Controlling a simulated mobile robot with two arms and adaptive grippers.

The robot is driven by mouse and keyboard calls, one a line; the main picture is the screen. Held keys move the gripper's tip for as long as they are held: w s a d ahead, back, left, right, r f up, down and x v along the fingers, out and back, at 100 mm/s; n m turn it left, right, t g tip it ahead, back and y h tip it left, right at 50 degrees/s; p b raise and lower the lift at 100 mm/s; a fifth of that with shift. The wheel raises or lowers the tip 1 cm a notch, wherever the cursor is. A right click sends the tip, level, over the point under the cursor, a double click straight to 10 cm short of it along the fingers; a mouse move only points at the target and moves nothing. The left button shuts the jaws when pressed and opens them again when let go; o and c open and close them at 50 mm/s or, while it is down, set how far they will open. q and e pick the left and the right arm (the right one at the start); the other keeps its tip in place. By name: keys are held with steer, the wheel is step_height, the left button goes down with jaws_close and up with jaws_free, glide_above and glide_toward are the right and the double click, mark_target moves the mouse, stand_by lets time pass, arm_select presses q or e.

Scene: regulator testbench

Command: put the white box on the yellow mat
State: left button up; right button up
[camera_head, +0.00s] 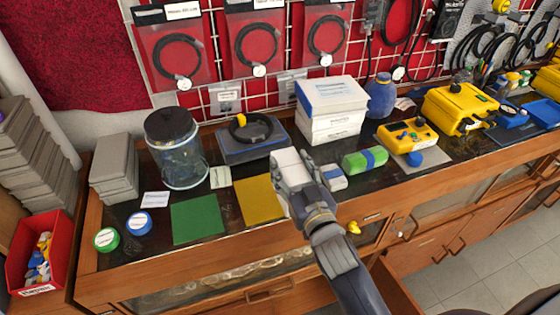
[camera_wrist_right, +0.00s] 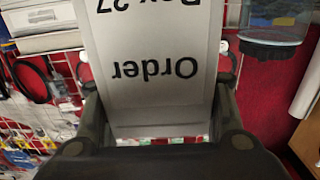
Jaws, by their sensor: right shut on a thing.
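The white box (camera_head: 287,157) is between the fingers of my right gripper (camera_head: 295,178), which is shut on it. In the right wrist view the box (camera_wrist_right: 155,65) fills the middle, with upside-down lettering that reads "Order" and "Box 27". The yellow mat (camera_head: 256,201) lies flat on the dark bench top, and the gripper and box overlap its right edge in the head view. I cannot tell how high the box is above the bench. My left gripper is in neither view.
A green mat (camera_head: 197,219) lies left of the yellow one. A glass jar (camera_head: 176,160), a blue tray (camera_head: 252,149) with a black coil, stacked white boxes (camera_head: 332,125) and a green-blue block (camera_head: 365,160) stand around. A yellow device (camera_head: 407,138) is further right.

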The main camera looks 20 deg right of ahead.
mark_target(280, 155)
steer(key=w, duration=0.3)
steer(key=w+a, duration=0.1)
steer(key=w, duration=0.1)
steer(key=shift+w+f+p, duration=0.15)
steer(key=shift+p, duration=0.2)
steer(key=shift+w+f, duration=0.15)
steer(key=shift+f, duration=0.05)
step_height(280, 155, down, 3)
steer(key=shift+r, duration=0.1)
steer(key=shift+f, duration=0.2)
steer(key=shift+f, duration=0.1)
steer(key=o, duration=1.6)
steer(key=shift+f, duration=0.1)
